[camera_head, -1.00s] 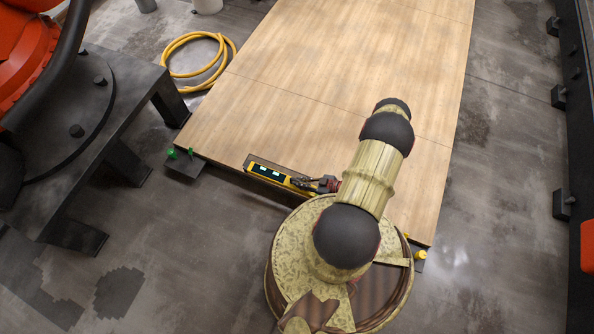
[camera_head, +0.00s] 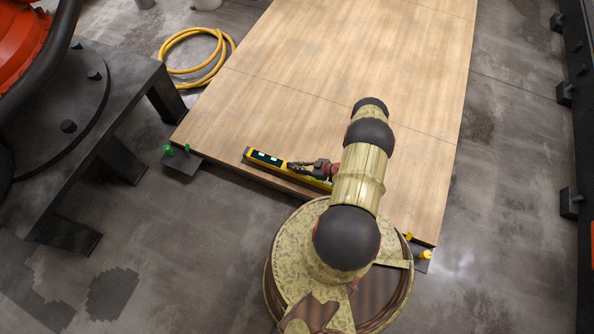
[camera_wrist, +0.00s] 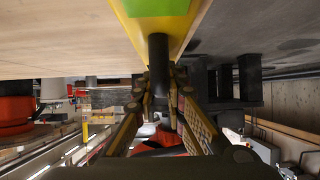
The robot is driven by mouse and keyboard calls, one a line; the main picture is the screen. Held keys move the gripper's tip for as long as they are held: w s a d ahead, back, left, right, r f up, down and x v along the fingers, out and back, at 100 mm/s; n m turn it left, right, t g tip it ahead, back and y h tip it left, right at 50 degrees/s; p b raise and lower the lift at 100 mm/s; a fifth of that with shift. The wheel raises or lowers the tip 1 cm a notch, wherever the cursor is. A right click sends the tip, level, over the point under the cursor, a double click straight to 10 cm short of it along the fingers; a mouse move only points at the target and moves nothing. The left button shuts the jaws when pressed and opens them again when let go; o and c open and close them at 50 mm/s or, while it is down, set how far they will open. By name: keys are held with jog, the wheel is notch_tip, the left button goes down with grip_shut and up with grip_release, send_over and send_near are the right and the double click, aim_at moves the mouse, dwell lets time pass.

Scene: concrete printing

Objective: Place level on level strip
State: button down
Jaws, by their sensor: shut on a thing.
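The level (camera_head: 264,157) is a yellow bar with a black face and pale green windows. It lies along the near edge of the wooden board, and I cannot tell whether it touches the surface below. My gripper (camera_head: 296,166) is shut on the level near its middle, its fingers reaching in from the right. In the wrist view the level's yellow side and green patch (camera_wrist: 158,7) fill the top, with my gripper's fingers (camera_wrist: 161,76) closed around a dark round part. I cannot make out a separate level strip; my arm hides part of the board's near edge.
The wooden board (camera_head: 330,60) is otherwise bare. Green pegs (camera_head: 168,150) stand at its left near corner and yellow pegs (camera_head: 425,254) at its right. A dark steel stand (camera_head: 110,120) is at left, a yellow hose coil (camera_head: 197,58) behind it. Grey floor is open at front left.

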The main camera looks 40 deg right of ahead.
notch_tip(320, 180, down, 2)
jog(key=shift+f+b, duration=0.25)
jog(key=shift+b, duration=0.1)
jog(key=shift+s+a, duration=0.1)
jog(key=c, duration=1.8)
grip_release()
jog(key=shift+f, duration=0.1)
